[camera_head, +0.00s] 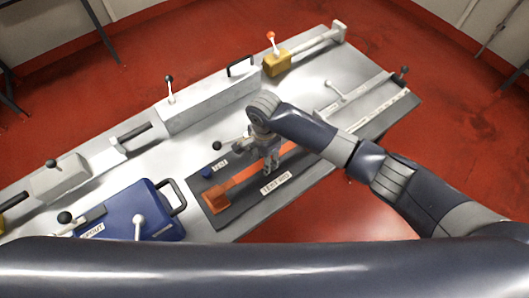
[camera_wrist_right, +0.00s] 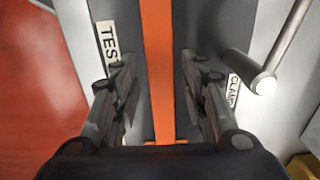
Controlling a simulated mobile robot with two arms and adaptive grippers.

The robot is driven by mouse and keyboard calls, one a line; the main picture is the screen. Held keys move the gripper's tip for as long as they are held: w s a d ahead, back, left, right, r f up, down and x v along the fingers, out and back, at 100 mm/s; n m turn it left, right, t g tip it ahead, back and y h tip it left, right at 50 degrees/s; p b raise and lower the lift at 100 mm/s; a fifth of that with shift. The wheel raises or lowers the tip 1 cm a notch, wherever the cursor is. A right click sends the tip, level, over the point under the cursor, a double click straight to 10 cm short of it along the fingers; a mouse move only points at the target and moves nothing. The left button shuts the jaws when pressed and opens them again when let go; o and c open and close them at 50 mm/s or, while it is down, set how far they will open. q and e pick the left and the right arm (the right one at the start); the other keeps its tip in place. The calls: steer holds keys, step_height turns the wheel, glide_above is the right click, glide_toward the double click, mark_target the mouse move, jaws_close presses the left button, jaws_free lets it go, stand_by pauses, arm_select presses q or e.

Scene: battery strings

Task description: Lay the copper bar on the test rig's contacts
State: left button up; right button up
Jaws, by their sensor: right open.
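The orange copper bar (camera_head: 242,179) lies lengthwise along the dark grey test rig plate (camera_head: 225,212), with an orange block (camera_head: 214,196) at its near left end. Its far part passes behind my right gripper (camera_head: 270,163). In the right wrist view the bar (camera_wrist_right: 158,70) runs between the two fingers of my right gripper (camera_wrist_right: 160,110). The fingers are open, one on each side of the bar, with a gap on both sides. Whether the bar rests on the contacts is hard to tell. My left gripper is not in view.
A clamp lever (camera_wrist_right: 262,65) stands close to the right finger in the wrist view. A blue case (camera_head: 130,215) with a handle lies left of the rig. A long grey box (camera_head: 205,100) and a yellow block (camera_head: 276,63) stand farther back on the table.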

step_height(320, 180, up, 12)
steer(key=b, duration=0.1)
stand_by(0.7)
